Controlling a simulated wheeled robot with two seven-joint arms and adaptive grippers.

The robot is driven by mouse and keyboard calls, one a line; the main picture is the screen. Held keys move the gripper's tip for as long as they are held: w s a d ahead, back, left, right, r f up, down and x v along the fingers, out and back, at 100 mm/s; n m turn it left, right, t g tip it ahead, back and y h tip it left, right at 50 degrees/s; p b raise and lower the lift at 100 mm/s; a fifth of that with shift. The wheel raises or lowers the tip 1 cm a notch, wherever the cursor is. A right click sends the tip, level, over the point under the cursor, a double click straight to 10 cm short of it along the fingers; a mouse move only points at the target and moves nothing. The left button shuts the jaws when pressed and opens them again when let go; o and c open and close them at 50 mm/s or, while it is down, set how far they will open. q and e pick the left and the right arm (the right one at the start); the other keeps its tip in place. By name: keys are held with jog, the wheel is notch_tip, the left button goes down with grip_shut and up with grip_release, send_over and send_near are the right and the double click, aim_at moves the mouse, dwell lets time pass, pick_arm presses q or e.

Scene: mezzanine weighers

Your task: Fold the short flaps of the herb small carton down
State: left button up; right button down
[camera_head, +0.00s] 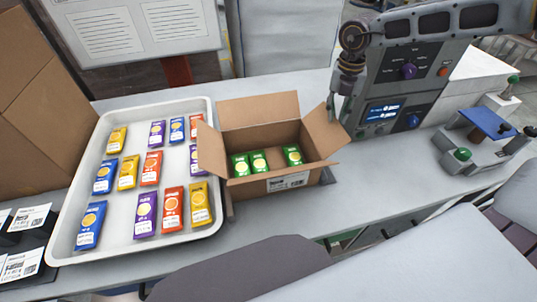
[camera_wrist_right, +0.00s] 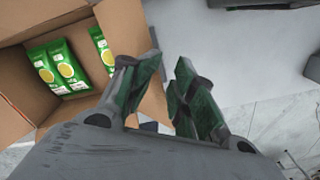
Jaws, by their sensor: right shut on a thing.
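The herb small carton (camera_head: 247,189) is an open brown box on the grey bench, with several green packets (camera_head: 258,161) inside. Its left short flap (camera_head: 211,150) stands outward, and its right short flap (camera_head: 325,132) rises and leans outward. The back long flap is upright; the front one lies outward. In the right wrist view, the flap (camera_wrist_right: 122,32) runs up to the left finger of the gripper (camera_wrist_right: 164,82); the contact is partly hidden. My left gripper is not in view.
A white tray (camera_head: 136,246) of colored packets stands left of the carton. A grey weigher with a display (camera_head: 384,111) stands to the right, behind the gripper. A big brown carton (camera_head: 35,110) and labels (camera_head: 22,265) are at far left.

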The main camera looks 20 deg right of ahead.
aim_at(322, 131)
jog(key=c, duration=2.2)
grip_release()
jog(key=shift+s+a+f+b, duration=0.15)
jog(key=shift+s+a+f, duration=0.1)
jog(key=shift+a, duration=0.35)
jog(key=shift+s+a+f+b, duration=0.15)
jog(key=shift+s+a+f, duration=0.05)
jog(key=shift+a, duration=0.35)
jog(key=shift+o, duration=1.3)
jog(key=shift+w+a+r, duration=0.1)
jog(key=shift+w+a, duration=0.1)
jog(key=shift+a, duration=0.6)
jog(key=shift+a+r+b, duration=0.1)
jog(key=shift+a+b, duration=0.25)
jog(key=shift+a, duration=0.15)
jog(key=shift+d, duration=0.25)
jog(key=shift+c, duration=0.2)
jog(key=shift+a+r+b, duration=0.15)
jog(key=shift+a+b, duration=0.6)
jog(key=shift+a, duration=0.35)
pick_arm(q)
jog(key=f, duration=0.4)
jog(key=shift+s+b, duration=0.3)
pick_arm(e)
jog(key=shift+w+a+r, duration=0.1)
jog(key=shift+a+r, duration=0.15)
jog(key=shift+a, duration=0.4)
